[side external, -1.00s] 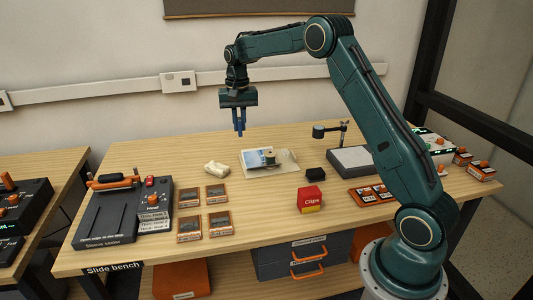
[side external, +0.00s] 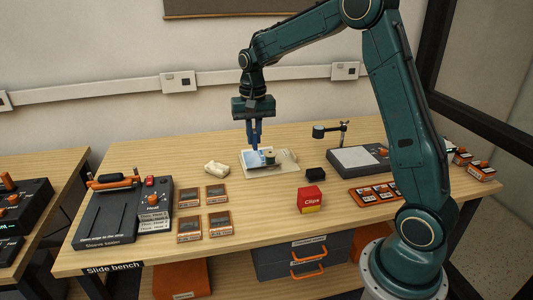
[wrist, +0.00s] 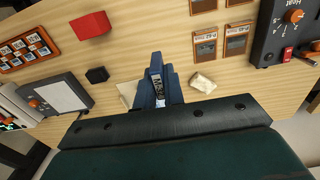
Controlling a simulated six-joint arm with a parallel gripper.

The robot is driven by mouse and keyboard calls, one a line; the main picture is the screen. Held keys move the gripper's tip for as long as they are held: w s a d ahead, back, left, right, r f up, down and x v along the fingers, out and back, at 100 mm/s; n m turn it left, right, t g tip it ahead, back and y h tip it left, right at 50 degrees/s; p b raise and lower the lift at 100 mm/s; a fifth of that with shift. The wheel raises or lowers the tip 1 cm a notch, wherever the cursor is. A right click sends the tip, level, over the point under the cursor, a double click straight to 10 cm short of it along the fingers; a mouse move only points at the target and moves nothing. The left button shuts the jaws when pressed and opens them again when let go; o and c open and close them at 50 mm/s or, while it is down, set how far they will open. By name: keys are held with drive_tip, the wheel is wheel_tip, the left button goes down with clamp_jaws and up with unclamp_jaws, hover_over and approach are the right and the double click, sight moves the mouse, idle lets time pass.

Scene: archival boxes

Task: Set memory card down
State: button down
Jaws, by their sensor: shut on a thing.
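My gripper (side external: 254,147) points straight down over a pale mat (side external: 287,170) in the middle of the bench. Its blue fingers fill the centre of the wrist view (wrist: 157,68). They are shut on a small dark card with a white lettered label, which I take as the memory card (wrist: 157,88). In the side view the fingers hide the card. A blue-and-white printed piece (side external: 254,161) and a small dark green and white item (side external: 270,158) lie on the mat just below the fingertips. I cannot tell whether the card touches anything.
A crumpled cream cloth (side external: 216,168) lies left of the mat, a small black block (side external: 315,174) right of it. A red Clips box (side external: 310,199) stands in front. Framed slides (side external: 217,221) and a dark heat unit (side external: 125,215) are left; a lamp pad (side external: 355,160) and orange card tray (side external: 373,194) right.

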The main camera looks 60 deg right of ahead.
drive_tip(key=shift+s+a, duration=0.9)
drive_tip(key=shift+s, duration=1.05)
drive_tip(key=shift+f, duration=10.15)
drive_tip(key=shift+f, duration=0.1)
drive_tip(key=c, duration=1.5)
unclamp_jaws()
wheel_tip(320, 180, up, 12)
drive_tip(key=shift+r, duration=0.2)
